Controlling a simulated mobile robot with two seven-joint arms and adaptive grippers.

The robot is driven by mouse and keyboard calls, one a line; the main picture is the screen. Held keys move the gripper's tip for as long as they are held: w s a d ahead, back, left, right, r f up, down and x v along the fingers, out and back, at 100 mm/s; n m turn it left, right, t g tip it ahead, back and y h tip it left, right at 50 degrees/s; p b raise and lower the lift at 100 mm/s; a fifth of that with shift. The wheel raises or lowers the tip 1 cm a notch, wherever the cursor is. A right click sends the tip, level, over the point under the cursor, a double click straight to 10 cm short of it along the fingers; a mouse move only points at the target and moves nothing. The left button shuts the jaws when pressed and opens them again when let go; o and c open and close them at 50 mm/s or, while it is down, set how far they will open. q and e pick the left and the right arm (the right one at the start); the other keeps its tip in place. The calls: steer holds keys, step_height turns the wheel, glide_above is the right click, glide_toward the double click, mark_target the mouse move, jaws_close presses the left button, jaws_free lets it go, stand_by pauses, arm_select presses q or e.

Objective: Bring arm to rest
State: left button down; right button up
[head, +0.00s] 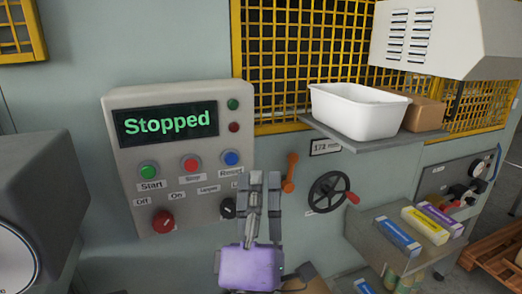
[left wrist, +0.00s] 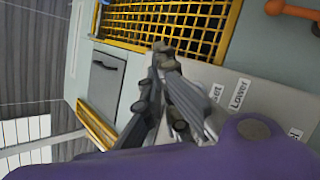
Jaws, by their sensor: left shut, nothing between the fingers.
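My left gripper (head: 264,182) is shut and empty in the head view, fingers pointing up, in front of the lower right part of the control panel (head: 124,185). It hides part of the labels there. In the left wrist view the closed fingers (left wrist: 160,50) show beside the panel's edge and its "Lower" label (left wrist: 238,95). I cannot tell whether the fingers touch the panel. The panel's screen (head: 165,122) reads "Stopped". My right gripper is not in view.
An orange lever (head: 290,172) and a black handwheel (head: 331,193) are just right of the gripper. A white tub (head: 355,112) stands on a shelf above them. Small boxes (head: 425,225) lie on a lower shelf. A yellow mesh guard (head: 300,50) is behind.

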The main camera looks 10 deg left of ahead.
arm_select(q)
steer(key=w+d+f+m+g+h, duration=0.25)
steer(key=d+f+m+h, duration=0.55)
steer(key=f+m+h, duration=0.6)
step_height(320, 180, down, 15)
steer(key=s+a+m+g+y+p, duration=0.1)
steer(key=s+a+m+g+y, duration=0.25)
steer(key=m+g, duration=0.35)
steer(key=s+a+f+m+g+y, duration=0.1)
steer(key=s+a+f+g, duration=0.2)
steer(key=f, duration=0.5)
steer(key=s+a+f+m+g+y, duration=0.1)
steer(key=s+a+f+y, duration=0.15)
steer(key=s+f, duration=0.45)
steer(key=s+a+f+g, duration=0.2)
steer(key=s+a+f, duration=0.1)
steer(key=s+f, duration=0.2)
steer(key=s+a+f+g+y+p, duration=0.1)
steer(key=s+a+f, duration=0.3)
steer(key=s, duration=0.6)
steer(key=shift+a+f+g+y, duration=0.15)
steer(key=shift+f+g+y, duration=0.2)
steer(key=shift+f, duration=0.35)
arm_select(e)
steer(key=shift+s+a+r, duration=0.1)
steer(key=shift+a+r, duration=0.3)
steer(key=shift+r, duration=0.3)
